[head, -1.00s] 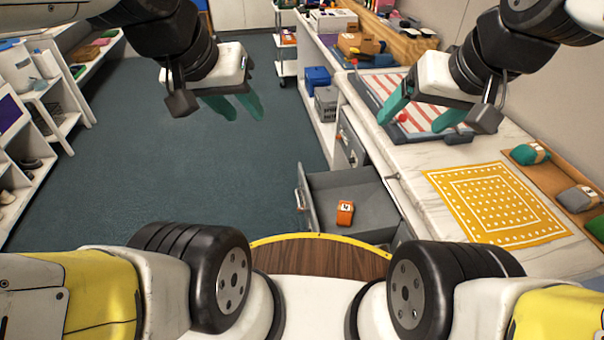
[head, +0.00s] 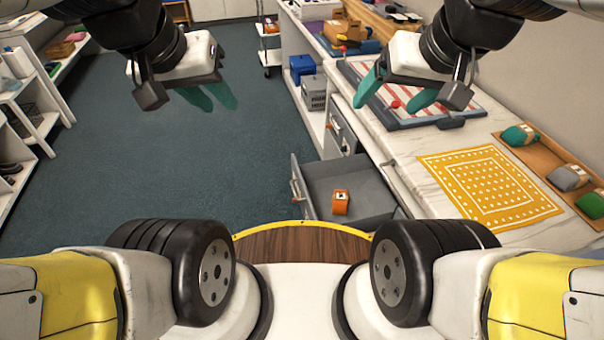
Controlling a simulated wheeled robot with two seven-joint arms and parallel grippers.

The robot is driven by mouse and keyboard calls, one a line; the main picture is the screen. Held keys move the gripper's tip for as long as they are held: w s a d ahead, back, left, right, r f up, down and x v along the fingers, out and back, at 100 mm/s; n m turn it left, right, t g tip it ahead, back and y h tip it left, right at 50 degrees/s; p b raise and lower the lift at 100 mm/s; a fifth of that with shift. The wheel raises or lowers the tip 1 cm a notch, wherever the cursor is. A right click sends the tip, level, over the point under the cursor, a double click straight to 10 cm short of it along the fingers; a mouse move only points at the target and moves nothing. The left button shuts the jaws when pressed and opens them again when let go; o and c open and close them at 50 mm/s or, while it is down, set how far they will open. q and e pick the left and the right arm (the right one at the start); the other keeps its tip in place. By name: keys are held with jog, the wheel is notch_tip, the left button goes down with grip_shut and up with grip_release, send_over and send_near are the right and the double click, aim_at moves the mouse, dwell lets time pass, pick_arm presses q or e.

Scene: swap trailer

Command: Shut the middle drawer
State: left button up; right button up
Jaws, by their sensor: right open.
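The open drawer (head: 370,203) sticks out to the left from the counter, just ahead of my base. Its front panel with a handle (head: 297,190) faces left. An orange object with a white label (head: 341,202) lies inside it. A closed drawer front (head: 341,131) shows farther along the counter. I cannot tell from this view which drawer level is open. My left gripper (head: 208,98) hangs over the floor, left of the drawer and apart from it; its green fingers look spread. My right gripper (head: 388,98) is open and empty above the counter, beyond the drawer.
The white counter (head: 405,165) holds a yellow patterned cloth (head: 490,186), a red-striped board (head: 415,92) and a wooden tray (head: 550,180) with several bundles. Blue (head: 302,67) and grey (head: 314,92) bins sit on a low shelf. White shelves line the left. The floor (head: 180,160) between is clear.

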pick_arm(q)
jog(key=shift+w+d+f, duration=0.1)
jog(key=shift+w, duration=0.15)
jog(key=c, duration=0.3)
jog(key=w+d+f+n+g+h, duration=0.1)
jog(key=w+f, duration=0.1)
jog(key=w, duration=0.1)
jog(key=w+f+n+g, duration=0.1)
jog(key=w+f+n, duration=0.1)
jog(key=w, duration=0.2)
jog(key=w+d+f+n+g+h, duration=0.1)
jog(key=w+f+n, duration=0.1)
jog(key=w, duration=0.1)
jog(key=shift+w+d+h, duration=0.2)
jog(key=shift+d+h, duration=0.1)
jog(key=shift+d, duration=0.05)
grip_shut()
jog(key=w+f+n+g+h, duration=0.1)
jog(key=w+f+n+h, duration=0.1)
jog(key=w+f+n, duration=0.45)
jog(key=n+h, duration=0.2)
jog(key=n, duration=0.8)
send_near(302, 187)
notch_tip(302, 187, down, 4)
jog(key=shift+f, duration=0.1)
jog(key=d, duration=0.1)
jog(key=w+d, duration=0.1)
jog(key=d, duration=0.1)
jog(key=shift+w+d, duration=0.15)
jog(key=shift+d, duration=0.35)
